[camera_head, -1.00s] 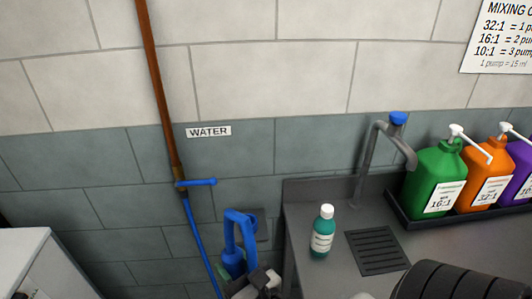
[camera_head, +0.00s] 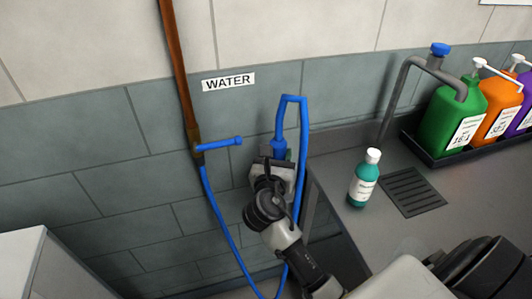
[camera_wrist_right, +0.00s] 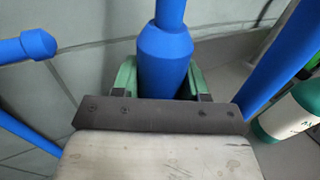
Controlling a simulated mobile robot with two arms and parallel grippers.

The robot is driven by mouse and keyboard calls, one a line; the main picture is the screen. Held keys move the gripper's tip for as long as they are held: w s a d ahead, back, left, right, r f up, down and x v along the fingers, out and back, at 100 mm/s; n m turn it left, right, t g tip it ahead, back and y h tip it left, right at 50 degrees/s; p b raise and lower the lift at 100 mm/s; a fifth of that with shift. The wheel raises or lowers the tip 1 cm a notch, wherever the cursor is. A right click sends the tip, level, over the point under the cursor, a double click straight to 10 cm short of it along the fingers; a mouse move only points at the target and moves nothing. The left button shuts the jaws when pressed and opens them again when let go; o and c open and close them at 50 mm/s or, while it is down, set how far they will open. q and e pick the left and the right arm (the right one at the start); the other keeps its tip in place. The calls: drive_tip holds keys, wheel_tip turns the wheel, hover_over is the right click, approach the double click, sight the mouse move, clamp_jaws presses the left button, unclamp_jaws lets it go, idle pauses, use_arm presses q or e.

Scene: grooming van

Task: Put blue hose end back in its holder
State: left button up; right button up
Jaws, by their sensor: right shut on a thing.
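The blue hose end (camera_head: 280,147) is upright in front of the grey tiled wall. My right gripper (camera_head: 277,160) is shut on it, and in the right wrist view the green finger pads flank the thick blue end (camera_wrist_right: 165,60). The blue hose (camera_head: 304,135) rises from the end, bends over at the top and hangs down on the right, then loops low and up to the pipe. I cannot make out the holder; the gripper and hose cover that part of the wall. My left gripper is not in view.
A copper pipe with a blue valve handle (camera_head: 220,143) is left of the gripper, under the WATER sign (camera_head: 228,82). To the right, a counter (camera_head: 335,185) carries a teal bottle (camera_head: 364,180), a grey tap (camera_head: 395,95) and pump jugs (camera_head: 455,120).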

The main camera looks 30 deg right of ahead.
drive_tip(key=shift+w+d+r+m+g+h, duration=0.1)
drive_tip(key=shift+w+d+m+g+h, duration=0.25)
drive_tip(key=shift+w+m+g+h, duration=0.25)
drive_tip(key=shift+w+d+r+g+h+b, duration=0.1)
drive_tip(key=shift+w+r+g+h+b, duration=0.05)
drive_tip(key=shift+w+g+h+b, duration=0.2)
drive_tip(key=shift+w+r+m+g, duration=0.1)
drive_tip(key=shift+w+m+g, duration=0.2)
drive_tip(key=shift+m, duration=0.1)
use_arm(q)
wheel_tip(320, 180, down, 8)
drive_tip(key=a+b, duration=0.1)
drive_tip(key=b, duration=0.5)
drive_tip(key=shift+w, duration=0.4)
use_arm(e)
wheel_tip(320, 180, down, 5)
drive_tip(key=shift+d+r, duration=0.15)
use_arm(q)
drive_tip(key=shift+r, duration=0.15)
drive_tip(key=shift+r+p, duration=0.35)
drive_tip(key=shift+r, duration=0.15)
